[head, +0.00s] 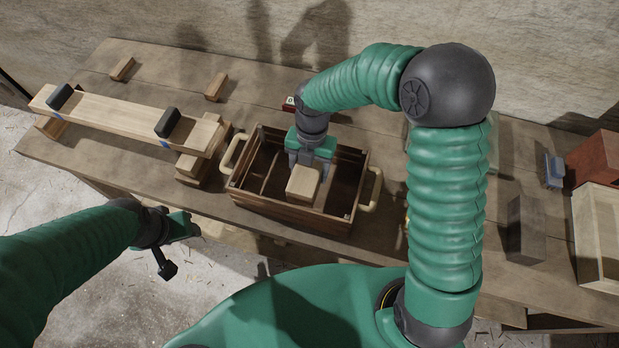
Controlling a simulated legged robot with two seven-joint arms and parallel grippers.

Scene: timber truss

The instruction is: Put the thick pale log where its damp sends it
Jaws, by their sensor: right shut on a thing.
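My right gripper (311,160) points down over the wooden crate (290,212) and is shut on a thick pale block of wood (304,183), which looks like the pale log. The block is within the crate's outline, over its right part. I cannot tell whether it touches the crate floor. The crate is dark brown with pale handles at both ends and a divider inside on the left. My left gripper (180,228) is off the table's front edge, to the left, and appears empty; its jaw gap does not show clearly.
A pale plank (125,118) with two black blocks lies on supports at the left. Small wood pieces (216,87) lie behind it. At the right are a dark block (525,230), a pale box (600,235), a reddish box (597,157) and a blue item (553,171).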

